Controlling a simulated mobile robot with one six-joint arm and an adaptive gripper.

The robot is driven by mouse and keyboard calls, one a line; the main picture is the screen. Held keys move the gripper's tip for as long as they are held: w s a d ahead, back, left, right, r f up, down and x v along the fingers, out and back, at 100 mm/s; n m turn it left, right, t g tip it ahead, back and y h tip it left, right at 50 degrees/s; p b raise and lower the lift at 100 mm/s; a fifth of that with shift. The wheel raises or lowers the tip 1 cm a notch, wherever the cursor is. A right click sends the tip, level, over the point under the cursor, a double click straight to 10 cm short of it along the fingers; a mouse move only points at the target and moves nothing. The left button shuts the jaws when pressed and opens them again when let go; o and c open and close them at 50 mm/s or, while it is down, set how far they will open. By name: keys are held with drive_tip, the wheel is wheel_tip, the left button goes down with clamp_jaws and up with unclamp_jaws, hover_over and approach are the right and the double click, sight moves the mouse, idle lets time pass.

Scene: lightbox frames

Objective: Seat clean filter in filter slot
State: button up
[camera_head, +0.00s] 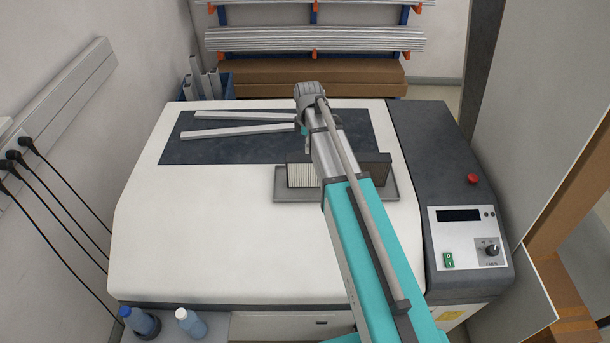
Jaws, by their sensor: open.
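A pale pleated filter (302,175) stands upright at the left end of a shallow grey tray (293,197) on top of the white machine. A dark filter-like block (376,167) stands at the right end of the same tray. My arm crosses in front of the tray and hides its middle, along with parts of both blocks. The arm's far end is above the machine's dark panel, beyond the tray. My gripper's jaws are hidden behind the arm. I cannot make out a filter slot.
The machine's dark panel (228,148) holds two light bars (238,131). A control panel (468,248) and a red button (473,179) are at the right. Two bottles (190,322) stand at front left. The white lid (200,235) is clear at left.

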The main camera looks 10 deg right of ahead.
sight(308, 156)
drive_tip(key=shift+f+b, duration=2.35)
drive_tip(key=shift+f, duration=0.25)
drive_tip(key=shift+f, duration=0.1)
drive_tip(key=shift+s+f+b, duration=0.1)
drive_tip(key=shift+f+b, duration=2.4)
drive_tip(key=shift+b, duration=0.1)
drive_tip(key=c, duration=1.2)
